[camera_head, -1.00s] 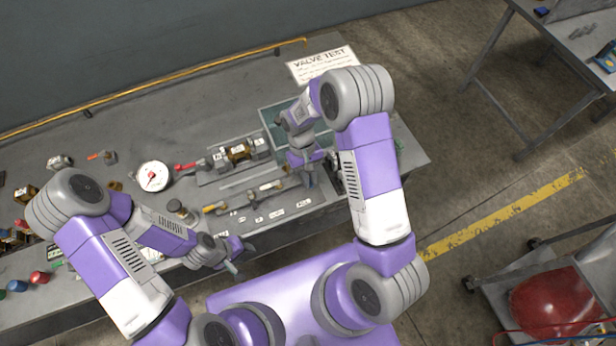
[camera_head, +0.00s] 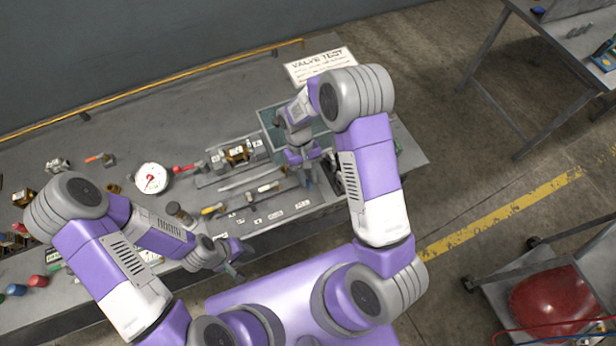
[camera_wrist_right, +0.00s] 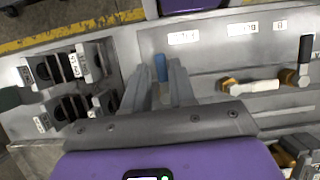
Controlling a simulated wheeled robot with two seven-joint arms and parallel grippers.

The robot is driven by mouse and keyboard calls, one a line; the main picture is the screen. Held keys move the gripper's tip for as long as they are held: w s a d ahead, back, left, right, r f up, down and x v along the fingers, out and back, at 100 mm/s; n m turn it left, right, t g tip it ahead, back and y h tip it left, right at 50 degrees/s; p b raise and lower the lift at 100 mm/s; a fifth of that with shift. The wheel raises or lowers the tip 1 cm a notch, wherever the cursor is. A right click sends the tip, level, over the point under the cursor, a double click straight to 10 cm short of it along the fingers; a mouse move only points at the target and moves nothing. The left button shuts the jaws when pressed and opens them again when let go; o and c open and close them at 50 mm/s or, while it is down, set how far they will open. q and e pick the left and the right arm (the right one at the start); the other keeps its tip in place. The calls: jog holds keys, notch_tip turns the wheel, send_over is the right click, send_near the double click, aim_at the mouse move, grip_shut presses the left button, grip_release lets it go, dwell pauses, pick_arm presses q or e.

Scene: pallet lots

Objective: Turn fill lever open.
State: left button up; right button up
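A short blue handle (camera_wrist_right: 160,67) stands up from the grey valve panel (camera_wrist_right: 215,62) in the right wrist view. The fingers of my right gripper (camera_wrist_right: 158,78) are apart on either side of it, with a visible gap. I cannot tell whether this handle is the fill lever. In the head view my right gripper (camera_head: 308,180) is low over the right part of the bench and hides the handle. Another lever with a black grip (camera_wrist_right: 306,48) sits on brass fittings at the right of the wrist view. My left gripper (camera_head: 236,260) hangs at the bench's front edge; its opening is unclear.
A white round gauge (camera_head: 151,178) and a brass valve assembly (camera_head: 237,154) lie left of my right gripper. A teal-lined tray (camera_head: 268,122) and a VALVE TEST sign (camera_head: 320,63) are behind it. Dark slotted blocks (camera_wrist_right: 65,68) stand close beside the fingers in the wrist view.

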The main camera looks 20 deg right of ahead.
jog(key=v, duration=0.6)
jog(key=shift+w+r, duration=0.1)
jog(key=shift+r, duration=0.2)
